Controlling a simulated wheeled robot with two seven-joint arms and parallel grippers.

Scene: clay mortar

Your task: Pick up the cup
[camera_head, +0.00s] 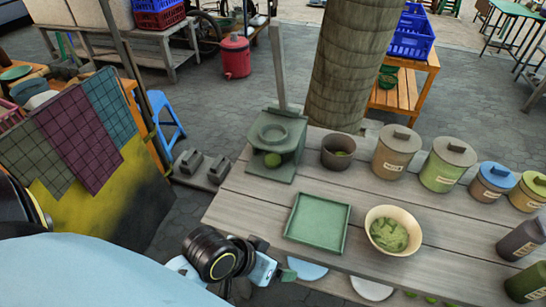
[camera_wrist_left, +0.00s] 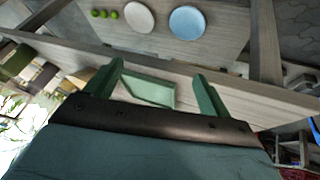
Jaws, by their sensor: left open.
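A dark grey round cup (camera_head: 338,152) with something green inside stands upright near the back of the wooden table, right of the grey-green stand. I take this as the cup; it cannot be made out in the left wrist view. My left gripper (camera_head: 286,274) is at the table's front edge, well in front of the cup and to its left. In the left wrist view its green fingers (camera_wrist_left: 160,82) are apart, with nothing held between them. The green tray (camera_wrist_left: 150,90) shows beyond and between them. My right gripper is out of view.
The square green tray (camera_head: 318,222) and a beige bowl (camera_head: 393,231) of green pieces lie between my gripper and the cup's side of the table. Lidded canisters (camera_head: 396,153) line the right. A blue plate (camera_wrist_left: 187,22) sits on the lower shelf.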

